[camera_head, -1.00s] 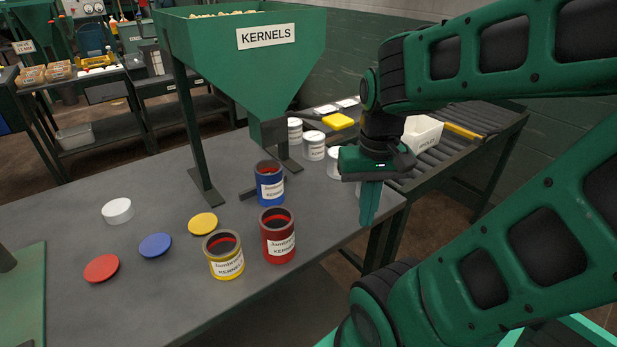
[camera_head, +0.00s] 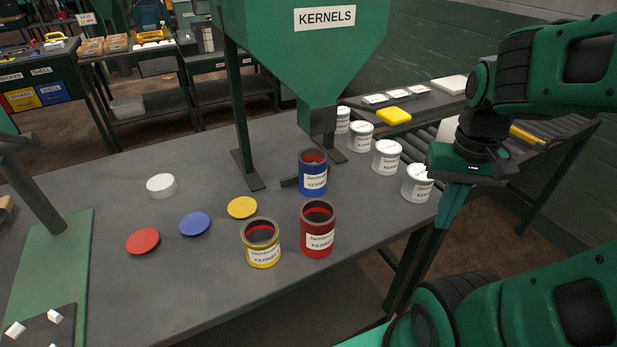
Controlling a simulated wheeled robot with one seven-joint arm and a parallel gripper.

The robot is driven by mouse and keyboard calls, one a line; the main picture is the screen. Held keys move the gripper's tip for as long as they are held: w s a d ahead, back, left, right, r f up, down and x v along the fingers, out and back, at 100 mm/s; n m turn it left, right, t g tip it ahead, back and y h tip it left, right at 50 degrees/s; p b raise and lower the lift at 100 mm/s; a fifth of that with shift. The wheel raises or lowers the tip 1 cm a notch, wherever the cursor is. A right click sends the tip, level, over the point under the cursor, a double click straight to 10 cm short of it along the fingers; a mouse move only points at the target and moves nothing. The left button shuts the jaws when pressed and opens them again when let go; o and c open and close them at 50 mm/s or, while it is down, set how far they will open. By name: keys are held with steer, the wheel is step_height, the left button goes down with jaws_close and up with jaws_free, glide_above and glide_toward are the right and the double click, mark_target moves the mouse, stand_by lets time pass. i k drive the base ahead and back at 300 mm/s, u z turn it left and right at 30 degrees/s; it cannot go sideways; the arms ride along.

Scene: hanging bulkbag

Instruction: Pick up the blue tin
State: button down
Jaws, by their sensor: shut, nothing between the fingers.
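The blue tin (camera_head: 313,181) stands upright and open-topped on the grey table, under the spout of the green hopper. Its white label faces me. My gripper (camera_head: 440,226) is at the table's right edge, pointing down. Its fingers are together, with nothing seen between them. It is well to the right of the blue tin and apart from it. A red tin (camera_head: 318,240) stands in front of the blue tin, and a yellow tin (camera_head: 262,252) is at the front left.
The KERNELS hopper (camera_head: 305,50) stands over the table (camera_head: 110,200). Several white tins, one of them a white tin (camera_head: 417,184), line the right edge near my gripper. Red (camera_head: 143,241), blue (camera_head: 195,224), yellow (camera_head: 242,207) and white (camera_head: 161,186) lids lie at left.

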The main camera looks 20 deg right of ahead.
mark_target(314, 162)
steer(key=z, duration=1.3)
steer(key=k, duration=1.55)
steer(key=u, duration=0.4)
steer(key=i, duration=1)
